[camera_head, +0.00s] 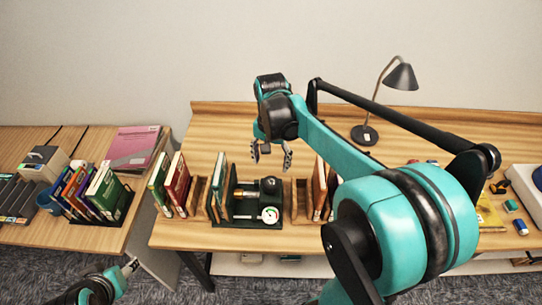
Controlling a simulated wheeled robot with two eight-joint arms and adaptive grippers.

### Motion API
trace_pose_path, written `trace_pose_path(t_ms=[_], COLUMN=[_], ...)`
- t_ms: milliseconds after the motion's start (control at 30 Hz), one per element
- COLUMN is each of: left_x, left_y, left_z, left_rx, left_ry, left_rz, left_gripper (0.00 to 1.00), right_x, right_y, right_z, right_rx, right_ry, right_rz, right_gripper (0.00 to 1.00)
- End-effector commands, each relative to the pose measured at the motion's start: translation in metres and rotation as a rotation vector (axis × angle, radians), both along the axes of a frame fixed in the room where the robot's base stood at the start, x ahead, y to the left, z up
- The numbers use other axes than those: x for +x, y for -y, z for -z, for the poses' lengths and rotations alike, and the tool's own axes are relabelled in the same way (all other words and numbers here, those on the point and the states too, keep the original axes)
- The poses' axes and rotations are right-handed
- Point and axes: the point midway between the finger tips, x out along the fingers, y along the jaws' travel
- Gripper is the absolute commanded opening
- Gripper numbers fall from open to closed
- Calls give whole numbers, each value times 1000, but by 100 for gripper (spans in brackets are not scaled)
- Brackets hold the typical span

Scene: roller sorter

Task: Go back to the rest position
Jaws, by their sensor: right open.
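My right gripper (271,153) hangs over the wooden desk (215,125), fingers pointing down. Its two fingertips are apart and nothing shows between them. It is above and behind a small dark device (269,186) with a brass cylinder and a round white dial, apart from it. My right arm reaches in from the lower right and hides part of the desk. My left gripper (130,267) shows only in part at the lower left, over the floor in front of the desks. Its fingers are too small and cut off to judge.
Upright books (175,183) and wooden dividers (302,200) flank the device. A desk lamp (366,135) stands at the back. The left table holds a book rack (92,190), a blue cup (47,203) and pink magazines (134,147). A yellow item (488,215) lies at the right.

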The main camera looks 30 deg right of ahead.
Motion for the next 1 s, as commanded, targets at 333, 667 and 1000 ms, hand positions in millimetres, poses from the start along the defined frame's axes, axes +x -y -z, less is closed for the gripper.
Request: trace_pose_path(t_ms=[333,667,1000], left_x=[0,0,0], left_y=[0,0,0], left_z=[0,0,17], left_rx=[0,0,0], left_ry=[0,0,0], left_rz=[0,0,0], left_gripper=[49,49,49], right_x=[0,0,-28], right_y=[0,0,-31], right_z=[-22,-21,-9], right_rx=[0,0,-39], right_ry=[0,0,133], right_rz=[0,0,-202], right_gripper=[70,70,70])
